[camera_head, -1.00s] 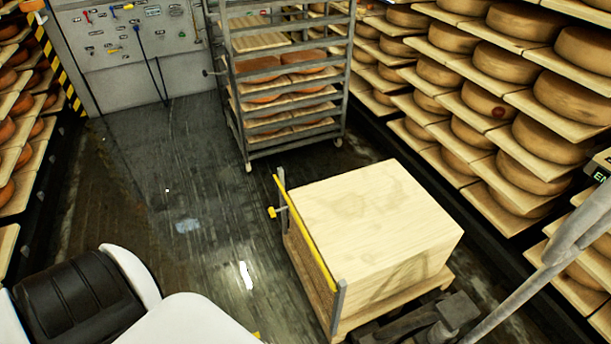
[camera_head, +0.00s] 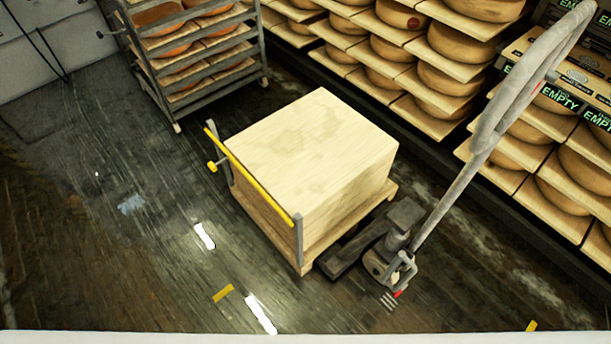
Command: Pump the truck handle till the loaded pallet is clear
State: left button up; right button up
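A wooden pallet (camera_head: 345,230) bears a large pale wooden crate (camera_head: 315,150), with a yellow bar (camera_head: 250,180) on grey posts along its left side. The grey pallet truck (camera_head: 385,245) stands at the pallet's right end, its fork side against the load. Its handle (camera_head: 455,190) slants up to the right and ends in a loop near the top right. I cannot tell whether the pallet's underside is clear of the floor. Neither of my grippers is in view.
A metal rack (camera_head: 190,60) with cheese wheels stands at the back left. Shelves of cheese wheels (camera_head: 450,75) line the back right, with boxes marked EMPTY (camera_head: 560,95). The dark wet floor (camera_head: 110,240) is open on the left, with yellow tape marks (camera_head: 223,293).

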aim_at(513, 97)
jog(key=l+z, duration=0.1)
jog(key=z, duration=0.65)
jog(key=l+z, duration=0.1)
jog(key=z, duration=0.3)
jog(key=i, duration=0.05)
